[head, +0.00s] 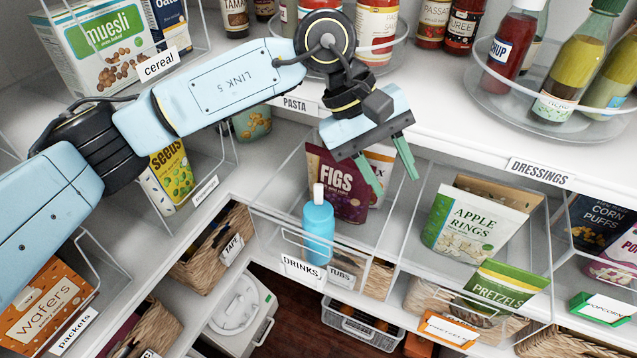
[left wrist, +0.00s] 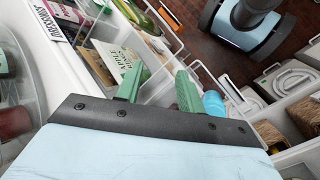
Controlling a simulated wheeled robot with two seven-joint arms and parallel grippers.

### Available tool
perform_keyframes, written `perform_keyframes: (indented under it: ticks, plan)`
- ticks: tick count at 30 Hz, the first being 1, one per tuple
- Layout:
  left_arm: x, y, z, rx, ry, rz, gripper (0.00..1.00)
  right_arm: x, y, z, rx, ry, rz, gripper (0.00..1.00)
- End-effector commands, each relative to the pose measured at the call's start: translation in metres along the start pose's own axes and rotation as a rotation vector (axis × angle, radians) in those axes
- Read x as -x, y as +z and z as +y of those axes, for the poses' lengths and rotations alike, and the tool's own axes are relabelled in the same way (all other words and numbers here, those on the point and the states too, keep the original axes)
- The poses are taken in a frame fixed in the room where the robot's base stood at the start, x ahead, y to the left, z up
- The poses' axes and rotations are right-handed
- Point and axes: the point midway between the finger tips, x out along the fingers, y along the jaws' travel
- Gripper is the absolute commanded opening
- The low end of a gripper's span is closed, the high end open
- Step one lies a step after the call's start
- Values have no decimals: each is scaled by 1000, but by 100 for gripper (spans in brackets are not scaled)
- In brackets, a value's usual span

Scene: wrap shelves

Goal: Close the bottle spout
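The blue bottle (head: 318,232) stands upright in the clear bin labelled drinks, in the middle of the head view. Its white spout (head: 318,193) points straight up. In the left wrist view the bottle (left wrist: 213,104) is partly hidden behind a green finger, and its spout cannot be made out. My left gripper (head: 394,183) is open and empty, with its green fingers apart. It hangs to the right of the bottle in the head view, in front of the figs pouch, and does not touch the bottle. My right gripper is in neither view.
A purple figs pouch (head: 341,182) stands behind the bottle. The bin to the right holds an apple rings pouch (head: 473,226). Above, the white shelf carries a turntable of dressings (head: 487,103). Baskets and a bin (head: 240,305) sit below.

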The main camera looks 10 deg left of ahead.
Motion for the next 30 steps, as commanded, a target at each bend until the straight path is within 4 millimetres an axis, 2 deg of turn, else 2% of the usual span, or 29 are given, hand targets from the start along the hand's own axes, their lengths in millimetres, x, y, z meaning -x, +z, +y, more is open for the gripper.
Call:
perform_keyframes:
  ticks: [1, 4, 7, 11, 14, 17, 30]
  plan:
    - [17, -18, -13, -44, -111, 86, 38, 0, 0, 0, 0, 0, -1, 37]
    - [47, -44, -38, -100, -306, 201, 38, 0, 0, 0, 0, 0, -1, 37]
    - [72, -58, -54, -122, -435, 267, 38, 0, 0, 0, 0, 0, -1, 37]
    - [86, -65, -64, -130, -513, 299, 38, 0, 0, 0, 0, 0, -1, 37]
    - [81, -68, -69, -130, -524, 300, 38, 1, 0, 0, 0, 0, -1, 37]
    - [68, -72, -77, -130, -523, 297, 38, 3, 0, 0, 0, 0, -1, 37]
    - [-5, -99, -116, -130, -518, 297, 38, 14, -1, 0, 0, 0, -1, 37]
